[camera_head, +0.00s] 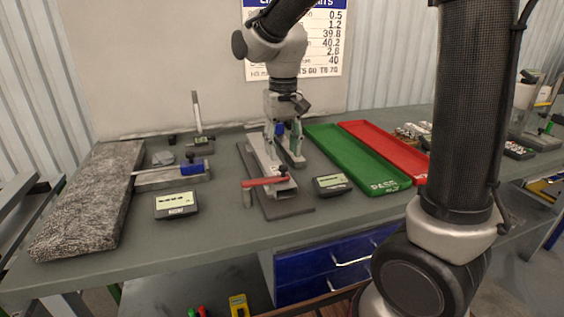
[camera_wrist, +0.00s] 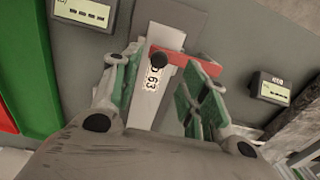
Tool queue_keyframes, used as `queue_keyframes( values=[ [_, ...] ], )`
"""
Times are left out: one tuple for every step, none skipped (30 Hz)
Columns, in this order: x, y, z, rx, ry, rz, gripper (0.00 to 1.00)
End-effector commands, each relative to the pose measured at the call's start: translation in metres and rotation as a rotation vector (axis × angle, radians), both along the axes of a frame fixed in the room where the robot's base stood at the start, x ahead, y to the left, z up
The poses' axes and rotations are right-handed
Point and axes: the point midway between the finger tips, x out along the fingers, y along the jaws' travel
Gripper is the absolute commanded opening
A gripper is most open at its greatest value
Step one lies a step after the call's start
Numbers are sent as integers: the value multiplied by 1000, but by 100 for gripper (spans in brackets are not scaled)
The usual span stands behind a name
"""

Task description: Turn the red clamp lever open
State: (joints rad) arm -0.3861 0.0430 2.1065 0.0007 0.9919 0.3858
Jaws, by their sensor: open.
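The red clamp lever (camera_head: 264,182) lies across the near end of a grey metal fixture (camera_head: 263,155) on a dark base plate (camera_head: 290,209). In the wrist view the red lever (camera_wrist: 186,60) runs sideways past the fingertips, with a dark round knob (camera_wrist: 162,61) on its left part. My gripper (camera_head: 283,150) points down over the far part of the fixture, behind the lever. In the wrist view my gripper (camera_wrist: 163,85) is open, with green-padded fingers on both sides of the fixture. The fingers hold nothing. I cannot tell whether a fingertip touches the lever.
A green tray (camera_head: 363,170) and a red tray (camera_head: 385,143) lie right of the fixture. A display box (camera_head: 332,185) stands close on its right, another (camera_head: 176,204) on its left. A granite slab (camera_head: 88,200) fills the table's left end. The front table strip is clear.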

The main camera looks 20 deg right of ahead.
Motion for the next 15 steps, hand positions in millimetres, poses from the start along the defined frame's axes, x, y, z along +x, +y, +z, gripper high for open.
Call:
queue_keyframes(
  values=[
    [-1, 0, -9, -1, 3, 0, 44],
    [-1, 0, -14, -1, 3, 0, 44],
    [-1, 0, -20, -1, 3, 0, 44],
    [-1, 0, -25, 0, 2, 0, 44],
    [-1, 0, -28, 0, 2, 0, 44],
    [-1, 0, -33, 0, 1, 0, 44],
    [-1, 0, -36, 0, 1, 0, 44],
    [-1, 0, -38, 0, 1, 0, 44],
    [0, 0, -41, 1, -1, 1, 44],
    [0, 0, -42, 1, -1, 1, 44],
    [0, 0, -43, 1, -2, 1, 44],
    [0, 0, -43, 1, -2, 1, 44],
    [0, 0, -43, 1, -2, 1, 44],
    [0, 0, -44, 1, -2, 1, 44],
    [0, 0, -43, 2, -2, 1, 44]
  ],
)
